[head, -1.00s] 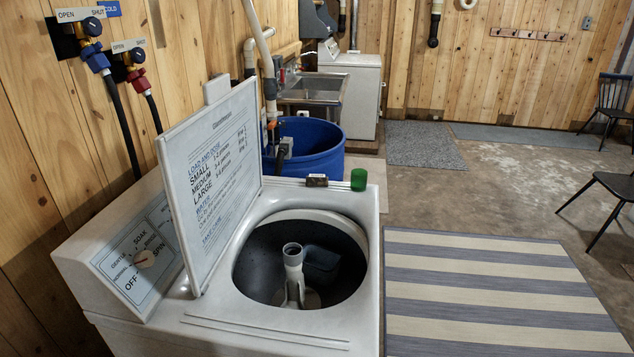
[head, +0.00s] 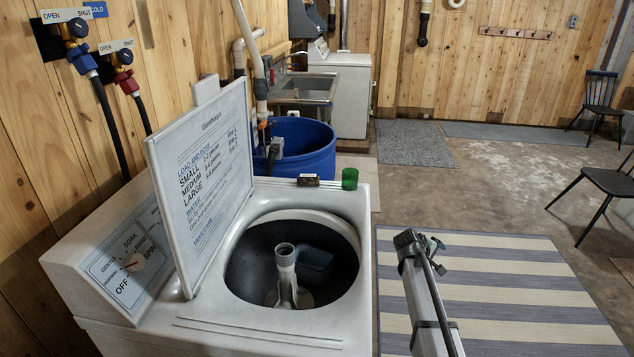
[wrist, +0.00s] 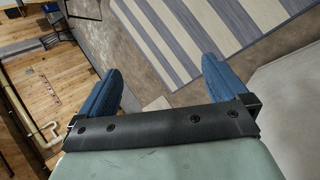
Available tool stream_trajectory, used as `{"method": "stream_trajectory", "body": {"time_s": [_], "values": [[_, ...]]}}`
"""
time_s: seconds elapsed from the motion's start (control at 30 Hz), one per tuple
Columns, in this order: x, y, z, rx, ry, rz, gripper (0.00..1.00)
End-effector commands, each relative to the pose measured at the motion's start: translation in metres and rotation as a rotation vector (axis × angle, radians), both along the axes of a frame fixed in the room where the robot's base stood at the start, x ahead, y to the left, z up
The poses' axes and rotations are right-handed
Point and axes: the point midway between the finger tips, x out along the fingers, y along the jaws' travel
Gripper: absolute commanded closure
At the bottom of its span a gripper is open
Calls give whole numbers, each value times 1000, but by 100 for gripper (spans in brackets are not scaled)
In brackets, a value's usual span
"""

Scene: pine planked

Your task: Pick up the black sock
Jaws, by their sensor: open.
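A dark, dull shape (head: 315,263) lies against the far right wall inside the washer's black drum in the head view. It may be the black sock, but I cannot tell it surely from a part of the drum. My gripper (wrist: 161,66) is open in the wrist view, its two blue fingers apart with nothing between them. The striped rug and concrete floor show beyond the fingers. In the head view my arm rises at the lower right, over the rug and to the right of the washer, apart from the drum. No sock shows in the wrist view.
The top-loading washer (head: 250,334) stands with its lid (head: 205,180) up on the left side of the opening. A pale agitator (head: 286,270) stands in the drum. A green cup (head: 350,179) and a small box (head: 308,180) sit on the back right rim. A blue tub (head: 310,150) stands behind.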

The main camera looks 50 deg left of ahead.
Motion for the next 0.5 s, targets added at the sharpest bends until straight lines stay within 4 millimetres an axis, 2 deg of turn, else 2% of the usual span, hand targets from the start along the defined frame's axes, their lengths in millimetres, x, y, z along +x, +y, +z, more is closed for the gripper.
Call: {"method": "stream_trajectory", "body": {"time_s": [0.03,0.13,0.3,0.5], "values": [[-1,35,27,0,-35,44,0],[-11,80,71,-7,-96,114,0],[-25,128,122,-14,-161,189,0],[-42,169,167,-17,-218,249,0]]}}
